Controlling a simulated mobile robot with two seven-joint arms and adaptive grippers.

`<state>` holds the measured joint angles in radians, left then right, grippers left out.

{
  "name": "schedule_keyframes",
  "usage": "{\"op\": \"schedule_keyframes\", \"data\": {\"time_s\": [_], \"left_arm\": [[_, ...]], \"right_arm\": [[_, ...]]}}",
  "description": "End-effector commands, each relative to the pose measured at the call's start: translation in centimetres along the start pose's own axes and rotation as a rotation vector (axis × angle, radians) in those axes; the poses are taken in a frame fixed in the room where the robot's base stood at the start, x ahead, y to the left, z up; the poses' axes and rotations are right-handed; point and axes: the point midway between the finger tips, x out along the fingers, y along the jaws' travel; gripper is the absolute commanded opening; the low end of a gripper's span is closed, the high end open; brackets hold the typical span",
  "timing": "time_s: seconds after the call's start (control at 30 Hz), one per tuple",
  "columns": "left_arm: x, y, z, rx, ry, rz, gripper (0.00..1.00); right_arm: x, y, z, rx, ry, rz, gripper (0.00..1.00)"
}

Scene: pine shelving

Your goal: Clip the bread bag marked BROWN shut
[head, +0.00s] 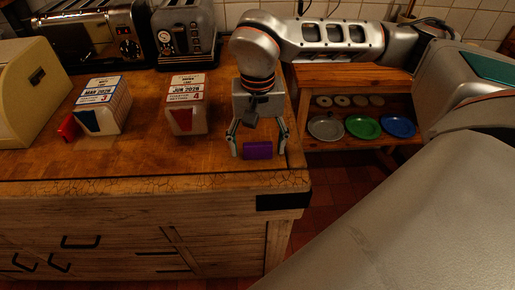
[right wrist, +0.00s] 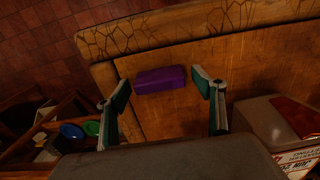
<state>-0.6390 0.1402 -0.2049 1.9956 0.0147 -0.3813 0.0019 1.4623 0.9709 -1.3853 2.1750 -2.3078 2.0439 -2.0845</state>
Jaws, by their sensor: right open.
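The small words above the dates are too small to read surely. A purple block-like clip (head: 257,151) lies near the counter's front right corner; it also shows in the right wrist view (right wrist: 160,80). My right gripper (head: 259,153) is open, pointing down, its fingers apart on either side of the clip. My left gripper is out of view.
A red clip (head: 69,127) lies beside the left bag. Toasters (head: 185,35) and a cream bread bin (head: 28,95) stand behind and left. A low shelf with plates (head: 362,127) is right of the counter. The counter front is mostly clear.

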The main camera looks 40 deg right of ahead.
Motion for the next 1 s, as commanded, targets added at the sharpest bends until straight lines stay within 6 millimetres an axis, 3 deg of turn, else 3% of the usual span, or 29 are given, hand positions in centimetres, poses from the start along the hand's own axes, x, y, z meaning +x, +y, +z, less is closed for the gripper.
{"op": "schedule_keyframes", "data": {"time_s": [0.13, 0.23, 0.27, 0.73, 0.87, 1.0], "left_arm": [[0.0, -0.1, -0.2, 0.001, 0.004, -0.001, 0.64], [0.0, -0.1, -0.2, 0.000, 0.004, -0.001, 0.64], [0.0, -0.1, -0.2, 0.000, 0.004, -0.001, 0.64], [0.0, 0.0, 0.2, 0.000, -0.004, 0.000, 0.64], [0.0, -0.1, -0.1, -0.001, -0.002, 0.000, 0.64], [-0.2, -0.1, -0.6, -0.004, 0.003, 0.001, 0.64]], "right_arm": [[-0.1, 0.0, 0.0, 0.000, 0.001, -0.001, 0.65], [-0.1, 0.0, 0.0, 0.000, 0.001, 0.000, 0.41], [-0.1, 0.0, 0.0, 0.000, 0.001, 0.000, 0.39], [-0.7, 0.0, -0.1, 0.001, 0.003, -0.001, 0.39], [-2.0, -0.1, -0.1, 0.001, 0.004, -0.003, 0.39], [-4.7, -0.1, -0.1, 0.001, 0.007, -0.004, 0.39]]}}
